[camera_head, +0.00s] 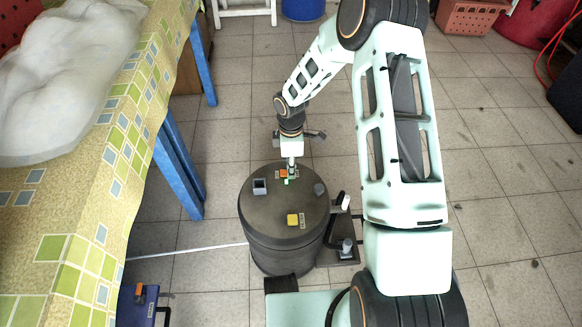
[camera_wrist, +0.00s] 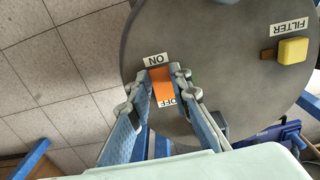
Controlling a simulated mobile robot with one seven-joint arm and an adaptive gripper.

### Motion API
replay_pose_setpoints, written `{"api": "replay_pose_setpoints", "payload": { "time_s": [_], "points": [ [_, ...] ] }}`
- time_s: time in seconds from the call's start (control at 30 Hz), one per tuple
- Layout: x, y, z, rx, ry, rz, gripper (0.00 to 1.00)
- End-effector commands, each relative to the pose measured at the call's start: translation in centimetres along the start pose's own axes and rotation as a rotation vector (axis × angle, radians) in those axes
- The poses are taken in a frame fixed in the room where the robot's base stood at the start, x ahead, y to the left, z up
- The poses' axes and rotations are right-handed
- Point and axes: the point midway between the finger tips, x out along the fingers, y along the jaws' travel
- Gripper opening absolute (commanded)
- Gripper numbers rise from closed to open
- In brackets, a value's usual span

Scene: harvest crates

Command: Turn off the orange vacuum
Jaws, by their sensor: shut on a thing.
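The vacuum is a dark grey drum (camera_head: 272,243) standing on the floor, and its round top (camera_wrist: 215,60) fills much of the wrist view. An orange switch (camera_wrist: 162,87) is on this top, between an ON label (camera_wrist: 156,60) and an OFF label (camera_wrist: 168,102); it also shows in the head view (camera_head: 283,173). My gripper (camera_wrist: 161,76) is shut on the orange switch, with one fingertip on each side. In the head view my gripper (camera_head: 290,164) reaches down to the drum's far side. Which way the switch is set cannot be told.
A yellow knob (camera_wrist: 293,50) with a FILTER label is on the same top. A table (camera_head: 110,185) with a patterned cloth and blue legs (camera_head: 178,180) stands at left. A blue case (camera_head: 140,305) is at lower left. Tiled floor is open behind the drum.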

Motion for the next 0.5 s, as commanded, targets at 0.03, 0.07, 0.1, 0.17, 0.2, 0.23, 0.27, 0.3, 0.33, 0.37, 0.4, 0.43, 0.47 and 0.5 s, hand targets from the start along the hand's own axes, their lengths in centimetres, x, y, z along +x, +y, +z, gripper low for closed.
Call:
{"api": "replay_pose_setpoints", "payload": {
  "time_s": [0.03, 0.07, 0.1, 0.17, 0.2, 0.23, 0.27, 0.3, 0.33, 0.37, 0.4, 0.43, 0.47, 0.5],
  "points": [
    [-0.01, 0.00, -0.01, 0.000, -0.001, 0.000, 0.00],
    [0.00, 0.00, -0.03, -0.001, -0.002, 0.000, 0.00],
    [0.03, -0.01, -0.08, -0.002, -0.007, 0.000, 0.00],
    [0.09, -0.04, -0.19, -0.004, -0.020, -0.002, 0.00],
    [0.13, -0.04, -0.27, -0.005, -0.034, -0.002, 0.00],
    [0.16, -0.04, -0.35, -0.006, -0.046, -0.002, 0.00],
    [0.18, -0.05, -0.36, -0.006, -0.060, -0.002, 0.00],
    [0.18, -0.08, -0.48, -0.007, -0.080, -0.003, 0.00],
    [0.17, -0.07, -0.50, -0.008, -0.096, -0.002, 0.00],
    [0.15, -0.07, -0.53, -0.008, -0.112, -0.002, 0.00],
    [0.13, -0.09, -0.62, -0.008, -0.133, -0.002, 0.00],
    [0.12, -0.06, -0.63, -0.008, -0.149, -0.002, 0.00],
    [0.11, -0.07, -0.70, -0.007, -0.165, -0.002, 0.00],
    [0.09, -0.07, -0.76, -0.007, -0.184, -0.002, 0.00]
  ]
}}
